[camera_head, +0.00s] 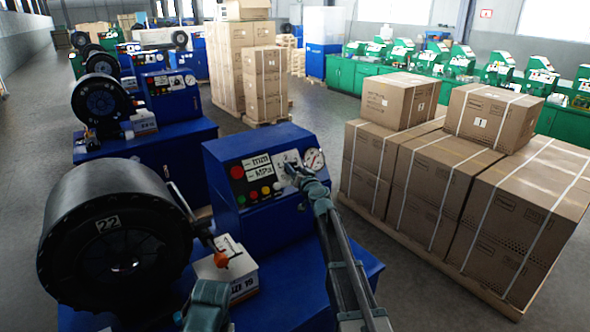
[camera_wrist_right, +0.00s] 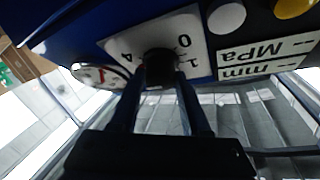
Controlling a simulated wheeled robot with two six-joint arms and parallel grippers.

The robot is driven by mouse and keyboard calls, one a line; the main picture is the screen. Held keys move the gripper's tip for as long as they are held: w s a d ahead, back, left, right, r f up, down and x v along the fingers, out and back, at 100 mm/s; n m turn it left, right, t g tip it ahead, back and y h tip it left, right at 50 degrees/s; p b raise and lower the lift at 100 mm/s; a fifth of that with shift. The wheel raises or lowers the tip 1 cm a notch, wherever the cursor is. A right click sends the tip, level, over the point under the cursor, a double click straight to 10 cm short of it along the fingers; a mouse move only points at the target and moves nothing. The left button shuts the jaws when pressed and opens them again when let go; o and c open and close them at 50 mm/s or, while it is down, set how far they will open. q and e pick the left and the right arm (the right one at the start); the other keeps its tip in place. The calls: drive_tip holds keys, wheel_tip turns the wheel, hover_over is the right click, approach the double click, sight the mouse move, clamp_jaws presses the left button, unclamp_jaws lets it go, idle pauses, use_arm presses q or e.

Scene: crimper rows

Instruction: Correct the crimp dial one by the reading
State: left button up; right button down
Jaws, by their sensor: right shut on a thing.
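The blue control box (camera_head: 250,190) of the nearest crimper carries a white dial plate with a dark knob (camera_wrist_right: 158,60). My right gripper (camera_head: 288,171) is shut on this crimp dial knob, and its two fingers flank the knob in the right wrist view (camera_wrist_right: 158,85). The dial plate (camera_wrist_right: 190,38) shows 0, 1 and 4 there; the fingers hide other marks. I cannot tell the knob's setting. The reading label (camera_head: 258,160) shows dashes beside mm and MPa. A round gauge (camera_head: 314,159) sits right of the dial.
The crimper's black round head (camera_head: 110,240) bears the number 22. Stacked cartons (camera_head: 450,180) stand close on the right. More blue crimpers stand behind on the left, green machines at the back right.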

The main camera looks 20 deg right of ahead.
idle(0.4)
drive_tip(key=shift+c, duration=1.9)
unclamp_jaws()
drive_tip(key=s, duration=1.3)
drive_tip(key=shift+s+d+r+p, duration=0.4)
drive_tip(key=shift+d+r, duration=0.05)
